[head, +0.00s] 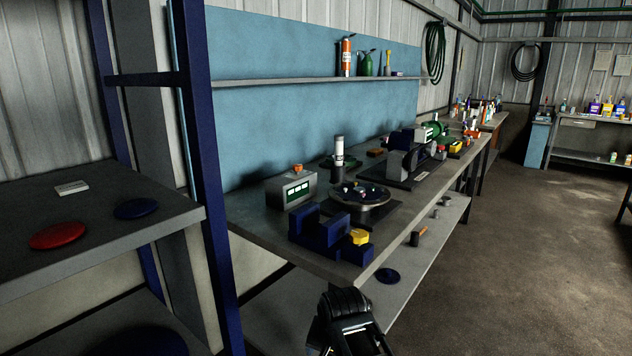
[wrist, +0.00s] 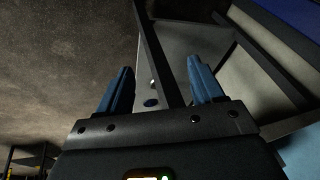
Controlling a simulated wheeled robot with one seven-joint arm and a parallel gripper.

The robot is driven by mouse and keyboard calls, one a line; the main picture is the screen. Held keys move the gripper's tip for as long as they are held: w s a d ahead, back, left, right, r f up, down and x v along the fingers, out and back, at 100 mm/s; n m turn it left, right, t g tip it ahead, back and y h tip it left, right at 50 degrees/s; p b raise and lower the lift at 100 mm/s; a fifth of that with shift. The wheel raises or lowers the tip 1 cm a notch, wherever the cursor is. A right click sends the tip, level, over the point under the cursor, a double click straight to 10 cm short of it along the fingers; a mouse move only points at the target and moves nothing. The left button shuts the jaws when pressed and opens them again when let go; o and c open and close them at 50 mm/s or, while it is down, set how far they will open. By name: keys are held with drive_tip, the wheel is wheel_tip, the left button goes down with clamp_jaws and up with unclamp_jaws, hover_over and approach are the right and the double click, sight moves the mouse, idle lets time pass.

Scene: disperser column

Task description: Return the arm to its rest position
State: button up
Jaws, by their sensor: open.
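My gripper shows in the wrist view (wrist: 161,88) with its two blue fingers spread apart and nothing between them. In the head view, part of my arm shows at the bottom centre, in front of the near end of the workbench (head: 300,245). The fingertips cannot be made out there. In the wrist view, the fingers are clear of the bench frame and its lower shelf behind them.
On the bench stand a blue block fixture (head: 325,232), a round turntable (head: 362,198) and a grey control box (head: 291,188). A blue rack post (head: 208,170) rises left of the bench. A shelf at left holds a red disc (head: 58,235). Open floor (head: 520,250) lies at right.

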drive_tip(key=s+d+f+t, duration=0.1)
drive_tip(key=s+d+f, duration=0.3)
drive_tip(key=s, duration=0.3)
drive_tip(key=s+d+f+n+t, duration=0.1)
drive_tip(key=s+d+f+t, duration=0.1)
drive_tip(key=s+d+f, duration=0.35)
drive_tip(key=s+d+f+t, duration=0.1)
drive_tip(key=s+d+f, duration=0.1)
drive_tip(key=s, duration=0.7)
drive_tip(key=s+d+r+n+t, duration=0.1)
drive_tip(key=s+d+r, duration=0.1)
drive_tip(key=s, duration=0.4)
drive_tip(key=s+d+r+t, duration=0.1)
drive_tip(key=s+d+r, duration=0.1)
drive_tip(key=s, duration=0.5)
drive_tip(key=s+d+r+t, duration=0.1)
drive_tip(key=s+r+t, duration=0.1)
drive_tip(key=s+r, duration=0.7)
drive_tip(key=s+d+r+n+t+h, duration=0.1)
drive_tip(key=s+d+r+t, duration=0.1)
drive_tip(key=s+r, duration=0.7)
wheel_tip(320, 180, up, 7)
drive_tip(key=shift+s+d+r+t, duration=0.2)
drive_tip(key=shift+s+d+t, duration=0.05)
drive_tip(key=shift+t, duration=0.25)
